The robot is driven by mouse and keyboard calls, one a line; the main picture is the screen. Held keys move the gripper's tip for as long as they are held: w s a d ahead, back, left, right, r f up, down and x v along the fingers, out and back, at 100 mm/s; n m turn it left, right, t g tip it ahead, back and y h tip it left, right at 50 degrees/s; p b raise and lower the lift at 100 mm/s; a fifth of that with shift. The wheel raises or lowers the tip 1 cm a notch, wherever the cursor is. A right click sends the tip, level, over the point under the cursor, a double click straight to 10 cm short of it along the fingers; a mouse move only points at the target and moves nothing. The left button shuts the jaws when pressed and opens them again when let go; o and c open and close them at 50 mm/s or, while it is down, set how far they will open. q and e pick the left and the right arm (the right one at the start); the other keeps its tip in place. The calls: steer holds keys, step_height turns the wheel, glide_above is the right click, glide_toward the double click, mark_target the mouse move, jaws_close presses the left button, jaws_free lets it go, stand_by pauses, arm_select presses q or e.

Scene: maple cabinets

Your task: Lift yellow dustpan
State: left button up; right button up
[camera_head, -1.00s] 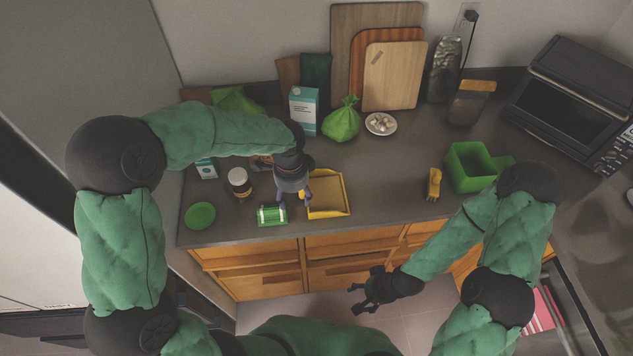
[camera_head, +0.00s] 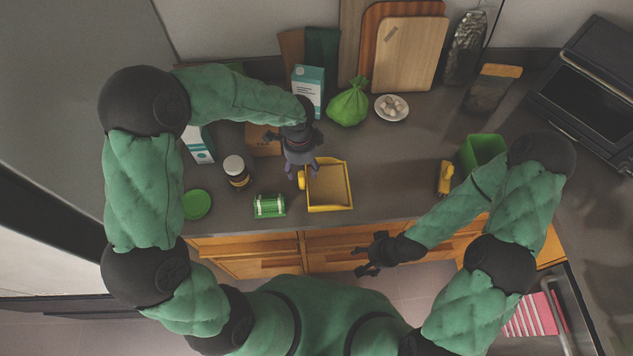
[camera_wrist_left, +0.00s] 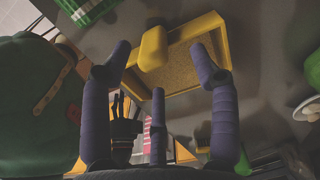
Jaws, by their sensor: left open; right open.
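The yellow dustpan (camera_head: 329,207) lies on the dark counter near its front edge. Its stubby handle (camera_head: 301,180) is on its left side. My left gripper (camera_head: 304,174) is open over the handle side, pointing down at it. In the left wrist view, the handle (camera_wrist_left: 153,48) shows between the spread purple fingers of the left gripper (camera_wrist_left: 160,62), with no clear contact. The dustpan's tan inside (camera_wrist_left: 179,70) is empty. My right gripper (camera_head: 364,262) is open and empty, in front of the counter and away from the dustpan.
A green bag (camera_head: 348,103) and a white plate (camera_head: 391,108) stand behind. Counter right of the dustpan is clear up to a yellow tool (camera_head: 445,178).

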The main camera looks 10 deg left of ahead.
arm_select(q)
steer(key=shift+s+f, duration=0.2)
steer(key=shift+f, duration=0.2)
step_height(320, 180, down, 4)
steer(key=shift+s+f+b, duration=0.15)
steer(key=shift+f+b, duration=0.1)
steer(key=shift+b, duration=0.15)
steer(key=shift+c, duration=0.3)
jaws_close()
